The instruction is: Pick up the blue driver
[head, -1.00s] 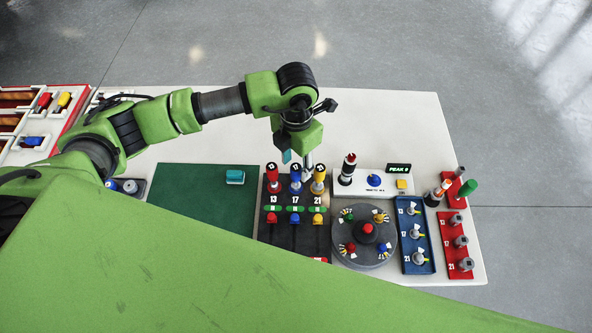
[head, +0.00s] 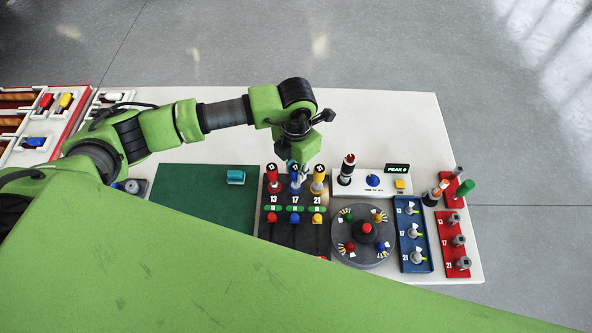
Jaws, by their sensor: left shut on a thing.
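The blue driver (head: 295,184) stands upright in the middle slot of a dark rack (head: 284,236), marked 17, between the red driver (head: 272,180) and the yellow driver (head: 318,182). My left gripper (head: 294,169) reaches down from above and is shut on the blue driver's top. The fingers are small here and partly hidden by my wrist. My right gripper is out of view.
A green mat (head: 195,205) with a teal block (head: 235,177) lies left of the rack. A round grey turntable (head: 346,254) and a blue socket tray (head: 416,260) stand to the right. The white table (head: 390,120) is clear behind.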

